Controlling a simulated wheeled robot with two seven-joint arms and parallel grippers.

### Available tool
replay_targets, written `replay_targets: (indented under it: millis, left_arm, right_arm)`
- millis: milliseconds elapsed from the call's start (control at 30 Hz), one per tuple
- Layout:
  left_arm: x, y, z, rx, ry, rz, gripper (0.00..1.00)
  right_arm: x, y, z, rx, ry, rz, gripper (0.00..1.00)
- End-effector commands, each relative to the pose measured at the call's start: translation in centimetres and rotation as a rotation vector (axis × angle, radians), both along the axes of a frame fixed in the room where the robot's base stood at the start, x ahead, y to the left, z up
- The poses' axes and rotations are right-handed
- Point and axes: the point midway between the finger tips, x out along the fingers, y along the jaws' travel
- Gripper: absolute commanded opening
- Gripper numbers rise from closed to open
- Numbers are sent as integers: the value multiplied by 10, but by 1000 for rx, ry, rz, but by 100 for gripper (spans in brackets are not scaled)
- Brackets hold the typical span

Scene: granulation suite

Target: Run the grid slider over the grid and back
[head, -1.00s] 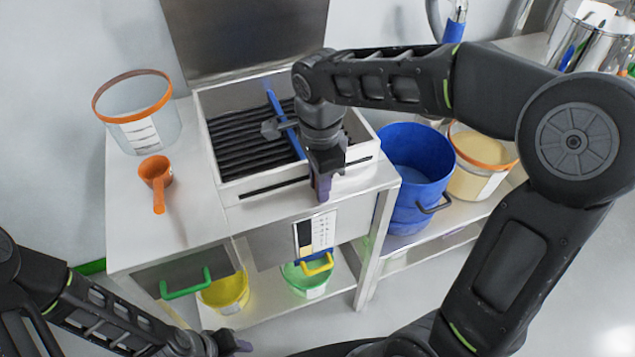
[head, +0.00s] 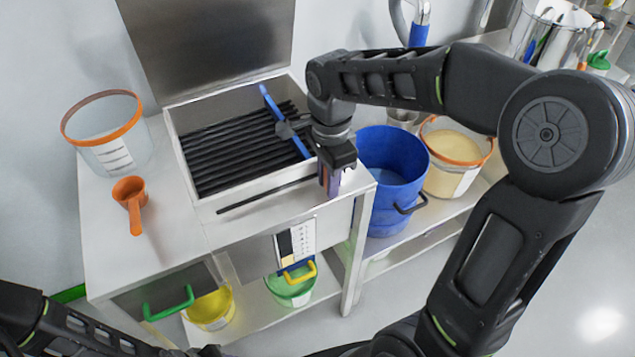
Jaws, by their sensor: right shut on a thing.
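The grid (head: 225,155) is a row of black bars inside an open white box with a raised metal lid. The grid slider (head: 288,125) is a blue bar lying across the grid, right of its middle, with a dark grey knob on it. My right gripper (head: 330,181) is at the front wall of the box, towards the right end of a black slot. It is shut on the slider's handle, which its fingers mostly hide.
An orange scoop (head: 131,200) and a clear tub with an orange rim (head: 105,140) stand left of the box on the white bench (head: 170,250). A blue bucket (head: 390,180) and an orange-rimmed tub of powder (head: 455,160) stand to the right. Yellow (head: 211,310) and green (head: 290,292) buckets are below.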

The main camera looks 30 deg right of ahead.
Motion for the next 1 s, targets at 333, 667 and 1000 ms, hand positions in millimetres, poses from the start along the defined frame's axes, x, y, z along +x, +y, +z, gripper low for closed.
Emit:
replay_targets:
  millis: [333, 667, 1000]
  left_arm:
    - [0, 0, 4, 0, 0, 0, 36]
    - [0, 0, 6, 0, 0, 0, 36]
    - [0, 0, 6, 0, 0, 0, 36]
  right_arm:
    - [1, -31, 3, 0, -7, -3, 0]
    - [1, -50, 3, -1, -7, -1, 0]
    - [0, -50, 2, -2, -6, -1, 32]
